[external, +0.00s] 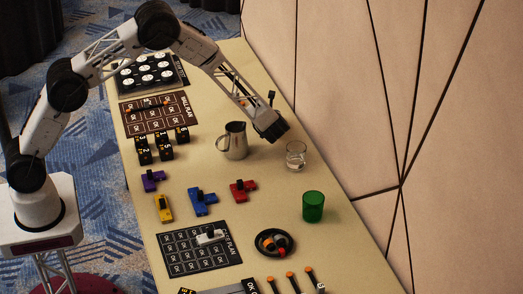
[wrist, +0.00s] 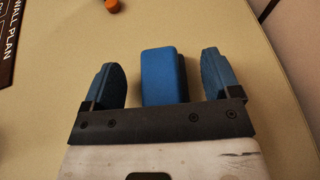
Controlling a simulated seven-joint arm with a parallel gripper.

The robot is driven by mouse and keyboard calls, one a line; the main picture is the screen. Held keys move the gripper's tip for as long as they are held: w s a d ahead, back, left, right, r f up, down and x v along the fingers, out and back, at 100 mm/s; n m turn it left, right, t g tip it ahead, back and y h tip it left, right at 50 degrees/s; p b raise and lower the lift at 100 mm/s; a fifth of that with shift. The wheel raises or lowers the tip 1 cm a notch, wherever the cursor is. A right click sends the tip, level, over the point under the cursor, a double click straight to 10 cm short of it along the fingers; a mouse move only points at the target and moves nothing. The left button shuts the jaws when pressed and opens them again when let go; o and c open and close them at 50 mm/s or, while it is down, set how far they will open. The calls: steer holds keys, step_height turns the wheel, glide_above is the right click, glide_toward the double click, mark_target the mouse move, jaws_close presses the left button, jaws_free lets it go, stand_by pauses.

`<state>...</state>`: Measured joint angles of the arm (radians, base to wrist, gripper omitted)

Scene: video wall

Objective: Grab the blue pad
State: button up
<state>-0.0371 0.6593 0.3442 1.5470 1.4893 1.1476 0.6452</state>
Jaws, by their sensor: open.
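The blue pad (wrist: 164,75) is a rounded block in the wrist view, between the two dark blue-grey fingers of my gripper (wrist: 157,60). A gap shows on each side of it, so the fingers look apart from it. Its lower end is hidden behind the gripper's dark crossbar. In the external view my gripper (external: 272,127) is low over the table's wall side, open, and the pad cannot be made out there. The blue piece with a dark knob (external: 202,200) farther down the table is a different shape.
A metal pitcher (external: 235,141) stands just left of my gripper, and a clear glass (external: 296,155) just right. A green cup (external: 313,206), colored pieces and a black dish (external: 262,243) are nearer the camera. The panelled wall (external: 345,100) runs along the table's right side.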

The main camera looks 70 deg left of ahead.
stand_by(0.3)
steer(key=c, duration=1)
steer(key=shift+r, duration=0.15)
steer(key=shift+r, duration=4.85)
